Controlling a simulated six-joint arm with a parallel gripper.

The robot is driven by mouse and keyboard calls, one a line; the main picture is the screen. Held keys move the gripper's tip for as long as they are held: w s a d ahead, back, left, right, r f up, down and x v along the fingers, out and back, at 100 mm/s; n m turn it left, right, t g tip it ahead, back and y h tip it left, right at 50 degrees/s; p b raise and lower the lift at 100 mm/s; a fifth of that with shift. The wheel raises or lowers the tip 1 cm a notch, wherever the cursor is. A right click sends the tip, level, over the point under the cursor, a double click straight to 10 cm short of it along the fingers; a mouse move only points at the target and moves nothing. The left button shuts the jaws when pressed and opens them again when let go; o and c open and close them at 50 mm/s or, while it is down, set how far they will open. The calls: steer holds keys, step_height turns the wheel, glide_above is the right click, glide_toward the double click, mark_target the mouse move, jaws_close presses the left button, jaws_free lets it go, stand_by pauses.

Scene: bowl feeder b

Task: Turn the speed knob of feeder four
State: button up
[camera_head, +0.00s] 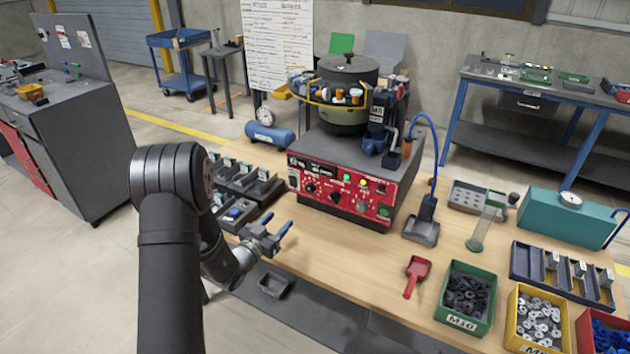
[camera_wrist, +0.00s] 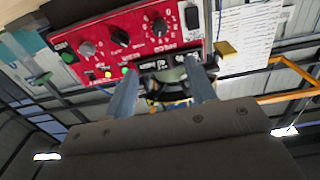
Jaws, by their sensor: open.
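A red control panel (camera_head: 345,197) forms the front of the feeder's box. It carries a left dial knob (camera_head: 310,188), a black middle knob (camera_head: 335,196) and a grey right knob (camera_head: 361,207). I cannot read which is the speed knob or the feeder number. In the wrist view the panel appears upside down, with a number-ringed knob (camera_wrist: 158,27), a black knob (camera_wrist: 120,36) and a grey knob (camera_wrist: 88,48). My gripper (camera_head: 278,227) is open and empty in front of the panel, apart from it; its spread fingers show in the wrist view (camera_wrist: 162,68).
Above the box sits the bowl feeder (camera_head: 345,95). Black trays (camera_head: 235,185) stand left of it. A red scoop (camera_head: 417,272), a green bin (camera_head: 467,295) and a yellow bin (camera_head: 538,318) are at right. The wooden tabletop (camera_head: 340,255) before the panel is clear.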

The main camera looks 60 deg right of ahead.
mark_target(308, 190)
steer(key=d, duration=1.6)
steer(key=shift+s+d, duration=0.15)
steer(key=shift+d, duration=0.05)
steer(key=c, duration=1)
